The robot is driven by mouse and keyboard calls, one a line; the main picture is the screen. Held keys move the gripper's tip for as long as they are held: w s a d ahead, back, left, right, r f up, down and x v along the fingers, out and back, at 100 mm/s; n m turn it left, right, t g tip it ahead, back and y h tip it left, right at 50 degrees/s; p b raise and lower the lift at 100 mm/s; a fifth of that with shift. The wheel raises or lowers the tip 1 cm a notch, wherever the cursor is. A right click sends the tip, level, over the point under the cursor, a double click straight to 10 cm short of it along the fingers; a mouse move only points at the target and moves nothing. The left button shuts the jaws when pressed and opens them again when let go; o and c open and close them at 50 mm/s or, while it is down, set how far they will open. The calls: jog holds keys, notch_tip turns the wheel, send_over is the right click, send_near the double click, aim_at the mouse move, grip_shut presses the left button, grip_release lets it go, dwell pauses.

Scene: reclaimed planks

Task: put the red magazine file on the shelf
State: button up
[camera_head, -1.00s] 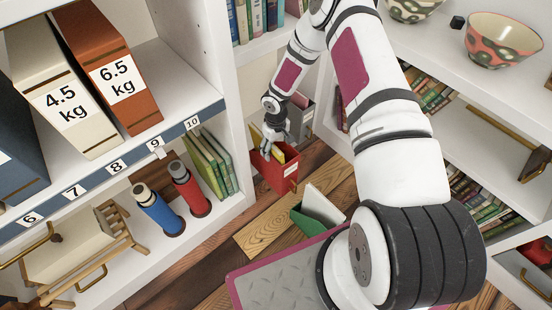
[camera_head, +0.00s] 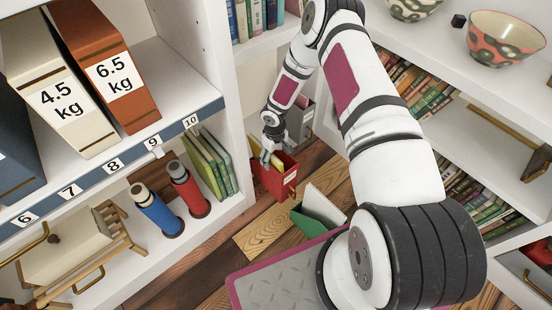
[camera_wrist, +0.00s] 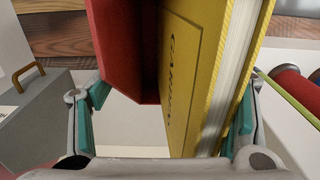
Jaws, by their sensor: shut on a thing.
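The red magazine file (camera_head: 272,181) is in the middle of the head view, in front of the corner between the shelf units, with a yellow book (camera_head: 281,162) in it. My gripper (camera_head: 268,158) is at its upper end. In the wrist view, the red file (camera_wrist: 122,45) and the yellow book (camera_wrist: 195,70) lie between my teal-padded fingers (camera_wrist: 168,118), which are shut on the file. I cannot tell whether its bottom touches anything.
Weight-marked files (camera_head: 118,75) stand on the left shelf. Below are blue and red bottles (camera_head: 188,188), green books (camera_head: 213,160) and a wooden rack (camera_head: 110,235). A green file (camera_head: 318,212) is on the plank floor. A grey file (camera_head: 302,120) stands close behind my gripper. Bowls (camera_head: 503,38) sit at right.

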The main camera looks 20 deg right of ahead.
jog(key=w+a+b, duration=0.3)
jog(key=w+b, duration=0.3)
jog(key=w, duration=0.3)
jog(key=w+a+b, duration=0.3)
jog(key=w+b, duration=0.4)
jog(key=w, duration=0.3)
jog(key=shift+r, duration=0.15)
dwell(0.7)
jog(key=shift+w+a, duration=0.1)
jog(key=shift+w, duration=0.05)
jog(key=shift+f, duration=0.4)
dwell(0.7)
